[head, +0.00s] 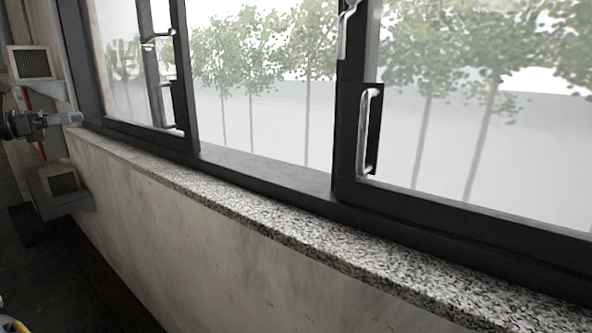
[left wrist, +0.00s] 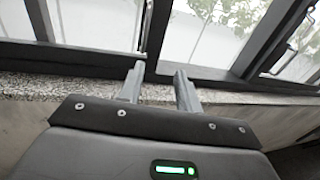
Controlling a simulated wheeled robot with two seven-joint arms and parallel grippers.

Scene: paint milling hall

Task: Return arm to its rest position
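My left gripper (head: 76,118) shows at the far left of the head view, in front of the wall end beside the window. In the left wrist view the same gripper (left wrist: 160,84) has its two grey fingers apart, with nothing between them. The granite sill and dark window frame lie beyond the fingertips. No contact with them can be made out. My right gripper is in neither view.
A dark-framed window (head: 265,183) has pale metal handles (head: 368,132). Below it run a speckled granite sill (head: 300,232) and a pale wall (head: 170,215). Grey box-like fixtures (head: 32,64) stand at the left.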

